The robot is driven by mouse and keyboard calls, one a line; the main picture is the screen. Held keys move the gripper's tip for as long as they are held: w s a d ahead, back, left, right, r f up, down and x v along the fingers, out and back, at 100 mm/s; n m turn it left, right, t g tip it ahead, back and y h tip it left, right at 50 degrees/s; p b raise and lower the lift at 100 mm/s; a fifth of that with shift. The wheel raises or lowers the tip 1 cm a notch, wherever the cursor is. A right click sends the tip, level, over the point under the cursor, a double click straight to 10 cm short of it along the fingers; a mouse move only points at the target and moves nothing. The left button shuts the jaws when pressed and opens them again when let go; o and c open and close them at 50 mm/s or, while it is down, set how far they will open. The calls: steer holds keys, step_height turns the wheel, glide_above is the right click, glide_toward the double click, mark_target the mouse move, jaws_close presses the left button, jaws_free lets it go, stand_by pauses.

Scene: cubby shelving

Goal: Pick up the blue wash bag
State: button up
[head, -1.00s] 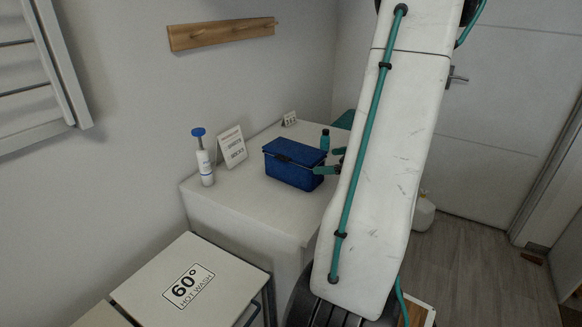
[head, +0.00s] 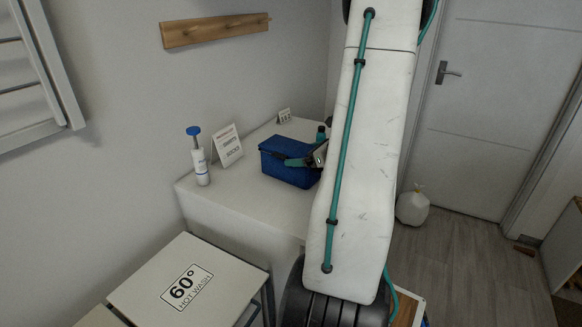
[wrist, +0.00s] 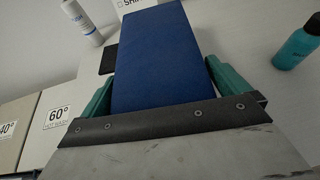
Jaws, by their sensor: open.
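The blue wash bag (head: 281,166) is a box-shaped bag standing on the white counter in the head view. In the wrist view the wash bag (wrist: 158,55) fills the middle, between the two teal fingers of my gripper (wrist: 160,90). The fingers are open, one on each side of the bag, with a narrow gap showing at the right finger. In the head view my gripper (head: 298,160) overlaps the right part of the bag, and my arm hides part of the counter behind it.
A white pump bottle (head: 200,158) and a sign card (head: 227,146) stand left of the bag. A teal bottle (wrist: 297,42) stands to its right. A small card (head: 285,116) is at the back. The counter front (head: 240,205) is clear.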

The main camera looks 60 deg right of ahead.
steer(key=shift+w, duration=0.15)
steer(key=c, duration=1.2)
